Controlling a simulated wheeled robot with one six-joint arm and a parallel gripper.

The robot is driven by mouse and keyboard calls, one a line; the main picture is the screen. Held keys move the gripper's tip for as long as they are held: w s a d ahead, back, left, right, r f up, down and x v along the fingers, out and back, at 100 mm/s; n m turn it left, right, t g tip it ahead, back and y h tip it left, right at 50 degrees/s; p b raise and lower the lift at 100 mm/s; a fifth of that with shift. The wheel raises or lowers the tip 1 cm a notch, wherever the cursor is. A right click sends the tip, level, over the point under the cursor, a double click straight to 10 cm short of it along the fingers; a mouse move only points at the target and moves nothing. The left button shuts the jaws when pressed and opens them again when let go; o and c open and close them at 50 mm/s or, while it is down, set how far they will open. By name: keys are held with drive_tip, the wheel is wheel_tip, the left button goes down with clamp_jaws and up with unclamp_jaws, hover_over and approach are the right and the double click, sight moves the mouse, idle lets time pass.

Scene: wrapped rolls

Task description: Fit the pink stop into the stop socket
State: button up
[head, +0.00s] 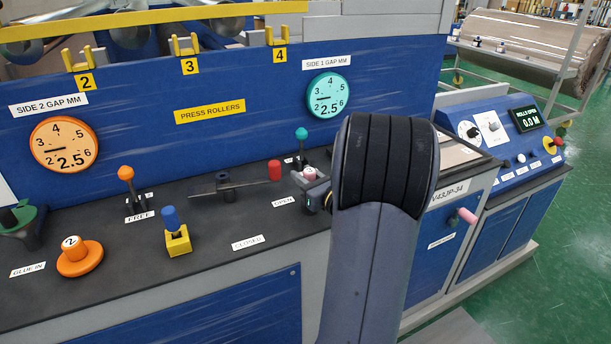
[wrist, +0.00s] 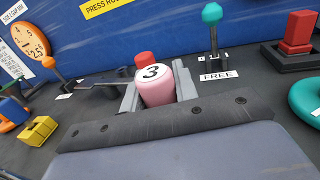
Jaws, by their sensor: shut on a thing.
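The pink stop (wrist: 158,91) is a pink cylinder with a white top marked 3. My gripper (wrist: 156,86) is shut on it, with a grey finger on either side. In the head view the white top of the pink stop (head: 309,172) shows just left of my dark wrist, above the black console top. My gripper (head: 312,184) is mostly hidden there behind my arm. I cannot tell whether the stop's lower end touches anything. No label reading stop socket shows, and I cannot pick the socket out.
A red-ended lever (head: 225,184) and a teal-knobbed lever (head: 301,140) stand close to the gripper. A yellow block with a blue peg (head: 170,218) and an orange knob (head: 80,258) stand left. A pink peg (head: 467,215) sticks out of the cabinet at right.

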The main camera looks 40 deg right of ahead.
drive_tip(key=shift+f+b, duration=0.8)
drive_tip(key=shift+b, duration=0.05)
idle(0.4)
drive_tip(key=o, duration=1.1)
drive_tip(key=s, duration=1)
drive_tip(key=shift+s+a+b, duration=0.2)
drive_tip(key=shift+s+b, duration=0.15)
drive_tip(key=shift+s, duration=0.05)
drive_tip(key=w+p, duration=0.1)
drive_tip(key=w, duration=1)
drive_tip(key=shift+d, duration=0.2)
drive_tip(key=shift+s+r, duration=0.1)
drive_tip(key=shift+r, duration=0.2)
drive_tip(key=shift+f, duration=0.1)
